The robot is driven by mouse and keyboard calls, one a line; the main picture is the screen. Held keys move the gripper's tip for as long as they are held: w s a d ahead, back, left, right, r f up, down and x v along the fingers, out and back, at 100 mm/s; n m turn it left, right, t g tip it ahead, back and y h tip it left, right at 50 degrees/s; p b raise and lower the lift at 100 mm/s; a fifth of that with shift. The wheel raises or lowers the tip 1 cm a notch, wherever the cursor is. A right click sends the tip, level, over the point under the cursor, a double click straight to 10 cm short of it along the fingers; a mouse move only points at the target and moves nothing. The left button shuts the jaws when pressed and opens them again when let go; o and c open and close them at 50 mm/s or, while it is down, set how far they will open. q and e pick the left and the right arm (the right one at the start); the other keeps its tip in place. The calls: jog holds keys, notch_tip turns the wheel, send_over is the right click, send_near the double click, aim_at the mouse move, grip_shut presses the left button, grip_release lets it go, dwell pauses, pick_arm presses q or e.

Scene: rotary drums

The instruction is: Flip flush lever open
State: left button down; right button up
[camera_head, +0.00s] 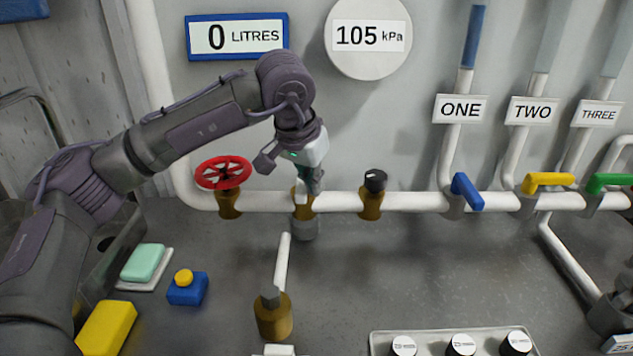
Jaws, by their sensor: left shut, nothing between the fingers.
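My left gripper (311,184) reaches down from above to the white horizontal pipe (420,201). Its fingers are shut and nothing shows between them. They are in front of a brass valve fitting (303,203) on that pipe, between a red handwheel (223,172) and a black knob (375,181). The gripper hides the top of this fitting, so I cannot make out a lever there or whether the fingers touch it. No label reading "flush" shows. My right gripper is not in view.
Blue (467,191), yellow (548,181) and green (608,182) levers sit on the pipe at right. A tray (377,340) with jars is at the bottom. A blue button box (188,290) is at left.

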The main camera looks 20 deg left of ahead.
pick_arm(q)
jog(key=v, duration=1.2)
dwell(0.3)
